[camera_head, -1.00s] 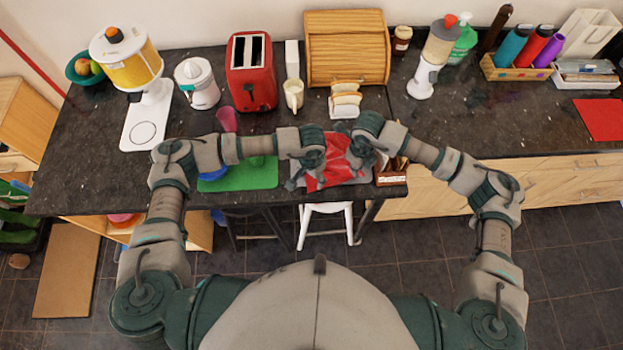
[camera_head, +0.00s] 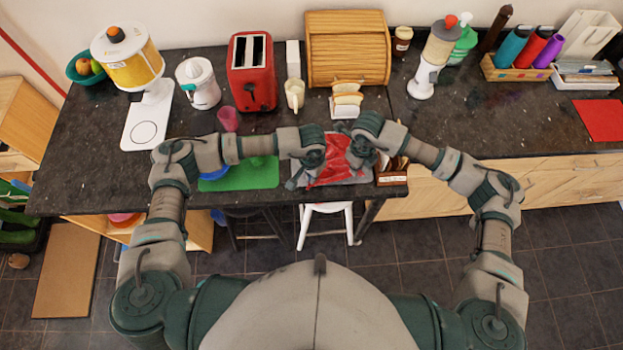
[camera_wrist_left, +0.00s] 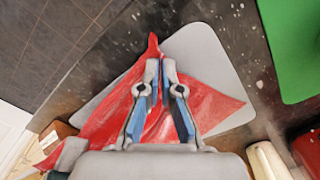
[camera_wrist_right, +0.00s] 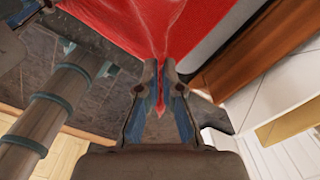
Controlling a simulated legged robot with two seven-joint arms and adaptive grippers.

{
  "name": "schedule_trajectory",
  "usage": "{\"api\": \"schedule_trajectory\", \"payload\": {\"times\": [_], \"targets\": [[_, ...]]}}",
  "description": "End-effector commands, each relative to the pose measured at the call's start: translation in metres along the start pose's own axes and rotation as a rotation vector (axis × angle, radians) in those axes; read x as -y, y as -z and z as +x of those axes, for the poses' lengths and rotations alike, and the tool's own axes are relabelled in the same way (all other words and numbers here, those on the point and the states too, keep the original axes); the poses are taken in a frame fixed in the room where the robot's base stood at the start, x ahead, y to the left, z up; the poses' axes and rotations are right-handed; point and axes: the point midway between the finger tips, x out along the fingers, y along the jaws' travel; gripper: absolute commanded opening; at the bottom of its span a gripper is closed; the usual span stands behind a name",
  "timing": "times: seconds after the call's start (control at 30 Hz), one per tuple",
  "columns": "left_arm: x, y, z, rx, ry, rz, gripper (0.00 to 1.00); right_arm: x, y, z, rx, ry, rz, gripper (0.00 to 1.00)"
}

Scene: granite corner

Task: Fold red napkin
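The red napkin (camera_head: 332,166) lies rumpled over a light grey mat near the counter's front edge, with both my grippers at its sides. In the left wrist view, the napkin (camera_wrist_left: 215,100) spreads out with pointed corners, and my left gripper (camera_wrist_left: 161,68) is closed on a raised fold of it. In the right wrist view, the napkin (camera_wrist_right: 130,20) is drawn to a point between the fingertips of my right gripper (camera_wrist_right: 162,70), which is shut on it; a small red tip hangs below. The grey mat (camera_wrist_left: 205,45) shows beyond the napkin's edge.
A green mat (camera_head: 250,177) lies left of the napkin, with a pink cup (camera_head: 228,118) behind it. A wooden box (camera_head: 390,178) stands close on the right. A bread rack (camera_head: 344,110), white mug (camera_head: 294,93) and red toaster (camera_head: 251,75) stand behind.

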Motion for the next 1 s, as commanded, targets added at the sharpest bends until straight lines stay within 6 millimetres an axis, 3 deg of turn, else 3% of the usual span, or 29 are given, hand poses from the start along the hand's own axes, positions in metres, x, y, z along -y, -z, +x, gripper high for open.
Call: {"api": "schedule_trajectory", "payload": {"times": [0.03,0.17,0.47,0.77,1.0], "targets": [[-0.004,-0.005,0.007,0.016,-0.006,0.005,0.00,0.000,0.000,0.002,-0.001,0.000,0.000,0.00],[-0.004,-0.005,-0.001,0.016,-0.006,0.005,0.00,0.000,0.001,0.002,-0.001,0.000,0.000,0.00],[-0.002,-0.004,-0.044,0.008,-0.002,0.003,0.00,-0.001,0.001,0.000,0.000,0.001,0.000,0.00],[-0.001,-0.003,-0.049,0.006,-0.002,0.002,0.00,-0.001,0.001,-0.001,0.000,0.001,0.000,0.00],[0.005,0.001,-0.075,-0.014,0.018,0.041,0.00,0.002,-0.003,-0.027,0.015,0.022,-0.020,0.00]]}}
